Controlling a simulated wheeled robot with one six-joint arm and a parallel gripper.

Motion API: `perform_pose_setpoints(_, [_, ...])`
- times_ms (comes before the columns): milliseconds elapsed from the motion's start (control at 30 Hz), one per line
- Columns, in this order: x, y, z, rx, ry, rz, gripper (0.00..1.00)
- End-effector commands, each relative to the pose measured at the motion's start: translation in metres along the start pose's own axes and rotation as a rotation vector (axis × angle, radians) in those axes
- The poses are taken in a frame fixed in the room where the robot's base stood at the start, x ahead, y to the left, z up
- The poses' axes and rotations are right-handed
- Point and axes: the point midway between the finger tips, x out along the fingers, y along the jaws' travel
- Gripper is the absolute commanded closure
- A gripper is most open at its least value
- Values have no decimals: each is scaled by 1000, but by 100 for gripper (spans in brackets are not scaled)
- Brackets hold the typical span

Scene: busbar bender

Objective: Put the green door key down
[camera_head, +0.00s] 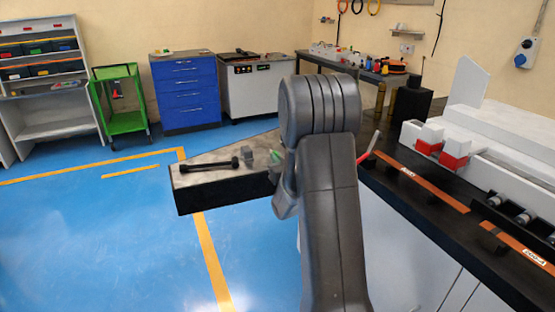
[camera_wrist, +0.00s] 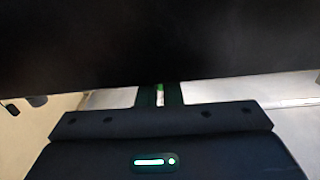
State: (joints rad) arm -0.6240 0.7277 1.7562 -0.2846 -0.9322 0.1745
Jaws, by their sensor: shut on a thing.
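My gripper (camera_wrist: 160,98) shows in the wrist view with its two dark fingers close together. A narrow strip of the green door key (camera_wrist: 160,88) shows between them, so the gripper is shut on it. Most of the key is hidden by the fingers and the dark surface above. In the head view my arm hides the gripper. A small green thing (camera_head: 275,157) shows just left of my arm, over the grey-topped bench; I cannot tell whether it is the key.
A dark bar-shaped tool (camera_head: 210,165) and a grey block (camera_head: 248,152) are on the bench (camera_head: 195,200) left of my arm. A black counter (camera_head: 400,190) with copper bars (camera_head: 425,187) stands right. A large black surface (camera_wrist: 160,40) fills the upper wrist view. Blue floor is open at left.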

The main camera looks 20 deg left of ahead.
Motion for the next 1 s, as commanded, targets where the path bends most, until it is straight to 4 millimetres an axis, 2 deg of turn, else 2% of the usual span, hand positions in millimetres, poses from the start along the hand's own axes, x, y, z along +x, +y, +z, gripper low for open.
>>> perform_pose_setpoints(333, [0,0,5,0,1,0,100])
perform_pose_setpoints(400, [0,0,3,0,1,0,83])
perform_pose_setpoints(467, [0,0,3,0,1,0,73])
perform_pose_setpoints(733, [0,0,2,0,1,0,73])
perform_pose_setpoints(900, [0,0,-4,1,0,0,73])
perform_pose_setpoints(1000, [-19,1,0,1,1,1,73])
